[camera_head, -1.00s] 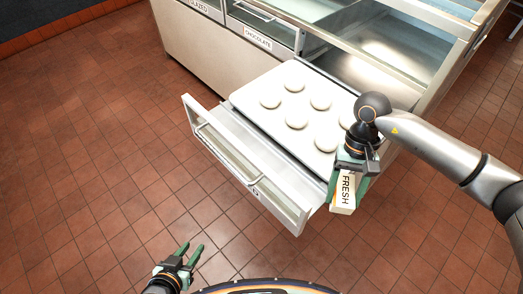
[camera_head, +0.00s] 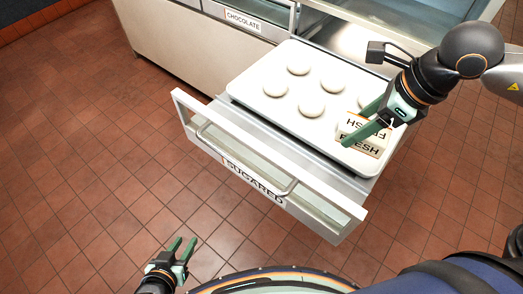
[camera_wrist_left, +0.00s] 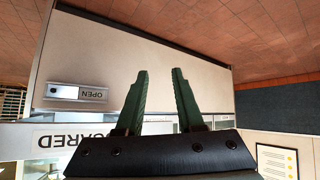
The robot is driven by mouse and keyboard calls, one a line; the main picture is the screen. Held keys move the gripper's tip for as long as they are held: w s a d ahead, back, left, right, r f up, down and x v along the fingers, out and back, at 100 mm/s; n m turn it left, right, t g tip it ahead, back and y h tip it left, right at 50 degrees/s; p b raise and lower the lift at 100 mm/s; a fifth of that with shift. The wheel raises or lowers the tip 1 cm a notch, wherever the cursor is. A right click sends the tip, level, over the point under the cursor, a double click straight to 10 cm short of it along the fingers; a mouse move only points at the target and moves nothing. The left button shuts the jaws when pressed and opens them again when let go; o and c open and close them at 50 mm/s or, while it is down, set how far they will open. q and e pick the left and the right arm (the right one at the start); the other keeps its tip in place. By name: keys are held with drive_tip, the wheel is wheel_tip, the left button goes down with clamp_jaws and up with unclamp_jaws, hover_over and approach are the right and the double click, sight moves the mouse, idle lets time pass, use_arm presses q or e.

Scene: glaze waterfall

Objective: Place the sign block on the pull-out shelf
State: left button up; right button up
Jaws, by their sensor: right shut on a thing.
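The sign block (camera_head: 361,148), a white block lettered FRESH, is between the green fingers of my right gripper (camera_head: 355,127) in the head view. The right gripper is shut on it, over the right front part of the tray. I cannot tell whether the block touches anything below. The pull-out shelf (camera_head: 217,112) is drawn out from the cabinet, with a glazed front labelled SUGARED. My left gripper (camera_head: 182,245) is open and empty, low at the left and apart from the shelf. Its spread fingers also show in the left wrist view (camera_wrist_left: 161,95).
A white tray (camera_head: 245,88) with several pale round buns lies on the shelf. A strip of bare shelf shows between tray and front panel. The cabinet (camera_head: 160,40) stands behind, with a CHOCOLATE label. Tiled floor is clear at left. An OPEN plate (camera_wrist_left: 77,92) shows in the left wrist view.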

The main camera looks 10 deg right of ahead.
drive_tip(key=shift+w+a+r+m+h, duration=0.1)
drive_tip(key=shift+a+m+h, duration=0.2)
drive_tip(key=shift+m, duration=0.3)
drive_tip(key=shift+w+a, duration=0.2)
drive_tip(key=shift+a, duration=0.25)
drive_tip(key=w+a+f, duration=0.2)
drive_tip(key=a, duration=0.1)
drive_tip(key=w+a+f, duration=0.1)
drive_tip(key=a+f, duration=0.2)
drive_tip(key=w+a+f, duration=0.2)
drive_tip(key=a+f, duration=0.1)
drive_tip(key=a, duration=0.1)
drive_tip(key=shift+w+a+f, duration=0.1)
drive_tip(key=shift+w+f, duration=0.05)
drive_tip(key=shift+w, duration=0.2)
drive_tip(key=shift+w+a+f, duration=0.25)
drive_tip(key=shift+a+f, duration=0.25)
drive_tip(key=shift+f, duration=0.2)
drive_tip(key=shift+f+p, duration=0.3)
drive_tip(key=shift+f, duration=1.3)
